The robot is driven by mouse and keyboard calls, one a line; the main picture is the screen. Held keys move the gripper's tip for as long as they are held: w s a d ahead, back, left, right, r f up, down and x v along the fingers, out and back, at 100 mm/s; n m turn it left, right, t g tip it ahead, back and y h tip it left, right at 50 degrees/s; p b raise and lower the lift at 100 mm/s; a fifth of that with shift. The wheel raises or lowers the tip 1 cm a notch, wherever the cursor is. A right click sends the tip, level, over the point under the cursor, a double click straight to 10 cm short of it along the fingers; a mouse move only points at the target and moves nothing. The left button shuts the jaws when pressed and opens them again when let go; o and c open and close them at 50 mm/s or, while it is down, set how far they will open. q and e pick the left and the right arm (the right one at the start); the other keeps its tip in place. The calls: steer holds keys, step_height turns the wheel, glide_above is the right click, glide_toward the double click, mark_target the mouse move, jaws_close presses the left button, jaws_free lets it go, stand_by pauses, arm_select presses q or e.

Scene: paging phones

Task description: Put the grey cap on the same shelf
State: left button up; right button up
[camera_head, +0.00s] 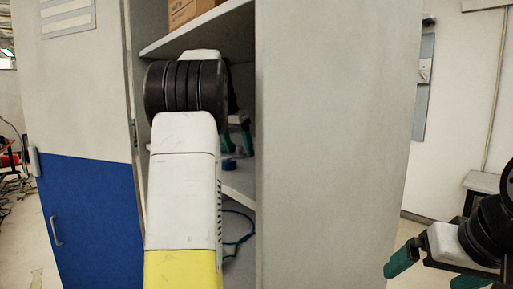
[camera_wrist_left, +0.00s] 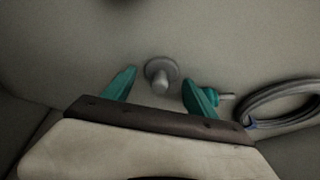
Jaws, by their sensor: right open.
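In the left wrist view a grey round piece with a flange and a short stem (camera_wrist_left: 160,75), apparently the grey cap, rests on a pale surface. It lies just ahead of and between the fingertips of my left gripper (camera_wrist_left: 160,92), which are apart with no visible contact. In the head view my left arm reaches into the open cabinet, and my left gripper (camera_head: 236,140) is partly hidden behind its wrist, above the middle shelf (camera_head: 241,183). The cap is not visible there. My right gripper (camera_head: 408,262) is open and empty outside the cabinet, at the lower right.
A blue item (camera_head: 229,164) sits on the middle shelf. A cardboard box (camera_head: 187,12) stands above, and a cable (camera_head: 240,238) lies below. The cabinet side panel (camera_head: 325,140) borders the opening.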

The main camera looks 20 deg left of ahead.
arm_select(q)
steer(key=shift+r, duration=0.15)
steer(key=shift+r, duration=0.3)
steer(key=v, duration=0.4)
steer(key=shift+s+a+r, duration=0.15)
steer(key=shift+s+r, duration=0.1)
steer(key=shift+s, duration=0.2)
steer(key=s+a, duration=0.1)
steer(key=s, duration=0.2)
steer(key=s+a, duration=0.1)
steer(key=s, duration=0.3)
steer(key=s+a, duration=0.1)
steer(key=s, duration=0.3)
steer(key=shift+f, duration=0.1)
